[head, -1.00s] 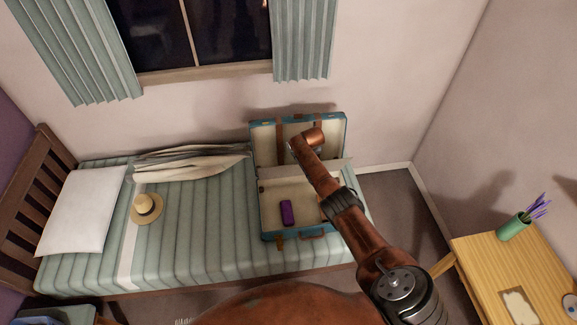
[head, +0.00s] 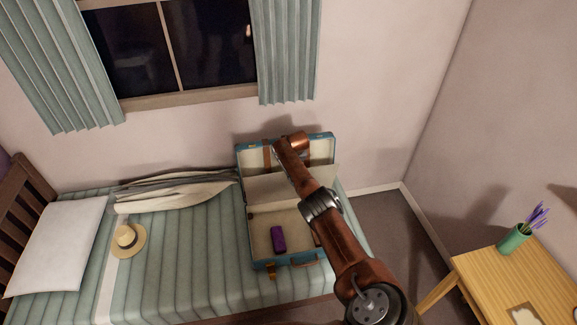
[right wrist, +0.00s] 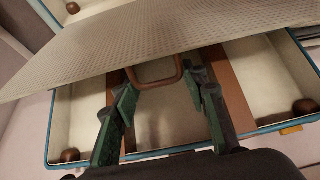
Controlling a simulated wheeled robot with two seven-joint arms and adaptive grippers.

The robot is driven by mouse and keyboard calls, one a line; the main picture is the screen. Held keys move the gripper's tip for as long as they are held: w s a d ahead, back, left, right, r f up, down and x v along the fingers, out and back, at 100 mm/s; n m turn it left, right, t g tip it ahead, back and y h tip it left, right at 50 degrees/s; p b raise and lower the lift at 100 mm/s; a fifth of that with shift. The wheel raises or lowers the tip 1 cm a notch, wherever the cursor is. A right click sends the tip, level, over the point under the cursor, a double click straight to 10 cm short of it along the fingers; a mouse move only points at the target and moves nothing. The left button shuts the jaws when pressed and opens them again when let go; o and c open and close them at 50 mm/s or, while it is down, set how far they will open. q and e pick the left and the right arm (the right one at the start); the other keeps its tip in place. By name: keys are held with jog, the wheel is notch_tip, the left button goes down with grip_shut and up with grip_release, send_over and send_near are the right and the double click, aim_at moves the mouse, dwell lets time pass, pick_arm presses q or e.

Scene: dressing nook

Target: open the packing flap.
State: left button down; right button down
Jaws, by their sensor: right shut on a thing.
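The packing flap (head: 262,188) is a pale panel across the middle of the open blue suitcase (head: 256,232), near its hinge. In the right wrist view the flap (right wrist: 215,32) is a perforated sheet, tilted and standing clear of the case's pale interior. A brown loop pull (right wrist: 157,82) hangs from its edge. My right gripper (right wrist: 160,88) has its green fingers shut on this loop. My left gripper is in neither current view.
A purple item (head: 278,239) lies in the case's lower half. The case rests on a striped bed (head: 185,255) with a straw hat (head: 127,239), a pillow (head: 58,245) and a folded blanket (head: 180,190). A wooden table (head: 490,280) with a green vase (head: 513,239) stands right.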

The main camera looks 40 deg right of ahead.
jog(key=shift+d+r, duration=0.1)
jog(key=c, duration=1.2)
grip_release()
jog(key=shift+o, duration=0.2)
jog(key=shift+s+a+r, duration=0.15)
jog(key=shift+a+r, duration=0.1)
jog(key=shift+r, duration=0.15)
jog(key=v, duration=1.1)
jog(key=shift+d, duration=0.15)
